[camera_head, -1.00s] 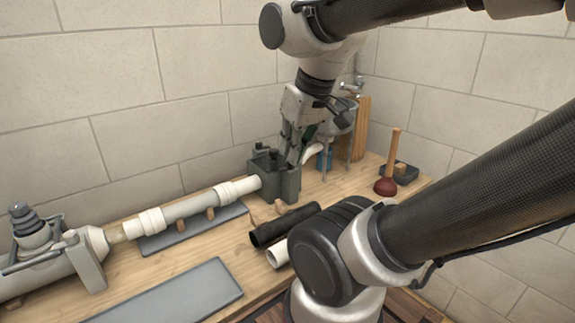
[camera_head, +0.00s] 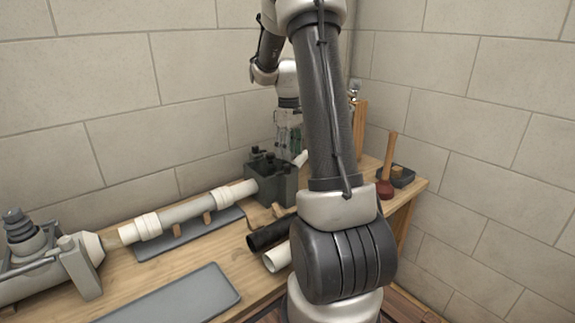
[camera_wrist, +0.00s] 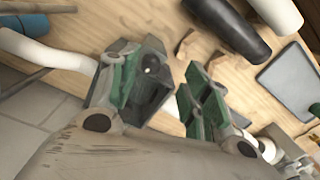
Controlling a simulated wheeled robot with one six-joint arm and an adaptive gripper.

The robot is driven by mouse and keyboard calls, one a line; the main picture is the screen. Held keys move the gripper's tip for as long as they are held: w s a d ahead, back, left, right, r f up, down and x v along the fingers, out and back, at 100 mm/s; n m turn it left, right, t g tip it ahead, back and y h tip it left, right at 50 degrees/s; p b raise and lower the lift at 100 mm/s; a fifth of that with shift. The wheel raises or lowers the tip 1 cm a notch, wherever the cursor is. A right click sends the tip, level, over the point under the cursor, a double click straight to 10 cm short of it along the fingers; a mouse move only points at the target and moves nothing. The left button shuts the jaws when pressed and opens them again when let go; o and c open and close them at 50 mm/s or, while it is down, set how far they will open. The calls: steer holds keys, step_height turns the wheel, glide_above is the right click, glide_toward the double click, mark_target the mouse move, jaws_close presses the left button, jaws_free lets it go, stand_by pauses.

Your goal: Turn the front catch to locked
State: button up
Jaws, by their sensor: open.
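A dark grey-green clamp box (camera_head: 275,185) stands on the bench at the end of a pale pipe in the head view. Small dark knobs (camera_head: 268,158) sit on its top; I cannot tell which is the front catch or how it is turned. My gripper (camera_head: 289,138) points down above the right rear of the box, partly beside my arm link. In the wrist view my gripper (camera_wrist: 165,95) shows two green-padded fingers spread apart, with no held object visible between them. The catch cannot be made out there.
A pale pipe (camera_head: 188,213) runs left on wooden rests over a grey mat (camera_head: 230,216). A black pipe (camera_head: 268,236) and a white pipe (camera_head: 277,257) lie in front. A grey tray (camera_head: 180,297) lies at the front left. A plunger (camera_head: 385,187) stands right.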

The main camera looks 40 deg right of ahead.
mark_target(288, 165)
steer(key=shift+w+d+r+n+t, duration=0.15)
steer(key=shift+w+r+n, duration=0.2)
steer(key=shift+r, duration=0.1)
steer(key=shift+w+d+r+n+t, duration=0.1)
steer(key=shift+w+r+n+t, duration=0.05)
steer(key=shift+w+r+n, duration=0.25)
steer(key=shift+f+n, duration=0.15)
steer(key=shift+n, duration=0.5)
step_height(288, 165, down, 8)
steer(key=shift+r, duration=0.25)
steer(key=c, duration=1.1)
